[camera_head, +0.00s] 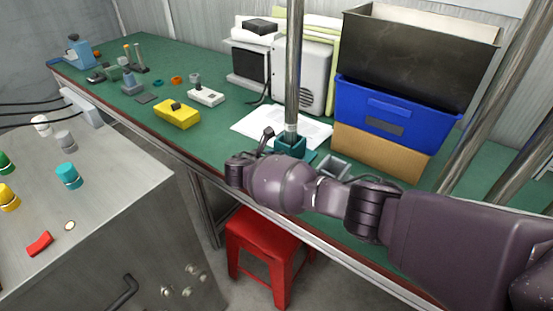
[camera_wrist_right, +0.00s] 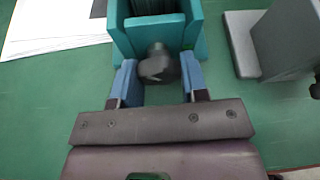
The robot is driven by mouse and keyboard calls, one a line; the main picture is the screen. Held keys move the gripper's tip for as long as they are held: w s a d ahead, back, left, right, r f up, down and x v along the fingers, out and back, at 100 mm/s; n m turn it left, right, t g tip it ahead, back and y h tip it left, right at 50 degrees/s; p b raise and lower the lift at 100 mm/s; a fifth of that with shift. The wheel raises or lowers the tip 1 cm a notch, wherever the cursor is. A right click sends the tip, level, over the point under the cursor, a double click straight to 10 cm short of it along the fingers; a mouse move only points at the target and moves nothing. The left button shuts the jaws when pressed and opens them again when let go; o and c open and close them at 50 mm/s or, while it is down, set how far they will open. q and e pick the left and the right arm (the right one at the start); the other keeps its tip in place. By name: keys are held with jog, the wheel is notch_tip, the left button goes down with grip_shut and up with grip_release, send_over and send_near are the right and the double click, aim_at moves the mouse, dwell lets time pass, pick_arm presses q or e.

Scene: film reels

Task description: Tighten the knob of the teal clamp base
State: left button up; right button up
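The teal clamp base (camera_wrist_right: 197,25) stands upright on the green bench, seen at the top of the right wrist view. In the head view the teal clamp base (camera_head: 291,146) holds a metal pole and is partly hidden by my right arm. Its dark knob (camera_wrist_right: 159,65) faces my right gripper (camera_wrist_right: 159,72). The two blue fingers lie on either side of the knob, with little or no gap. I cannot tell whether they press on it. In the head view my right gripper's fingers are hidden. My left gripper is not in view.
A grey clamp base (camera_wrist_right: 240,45) stands right of the teal one. White paper (camera_head: 282,121) lies behind the teal base. A blue bin (camera_head: 392,110), a speaker-like white box (camera_head: 303,75) and a yellow block (camera_head: 177,117) are on the bench. A red stool (camera_head: 265,240) stands in front.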

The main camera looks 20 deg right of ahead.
jog(key=c, duration=0.3)
jog(key=shift+r+m+t+y+p, duration=0.2)
jog(key=shift+m+t+y+p, duration=0.25)
jog(key=shift+m+p, duration=0.25)
jog(key=shift+f+m+t+y+p, duration=0.15)
jog(key=shift+m+t+y+p, duration=0.4)
jog(key=shift+m, duration=0.65)
jog(key=shift+f+m+t, duration=0.1)
jog(key=shift+m+t, duration=0.3)
jog(key=o, duration=0.9)
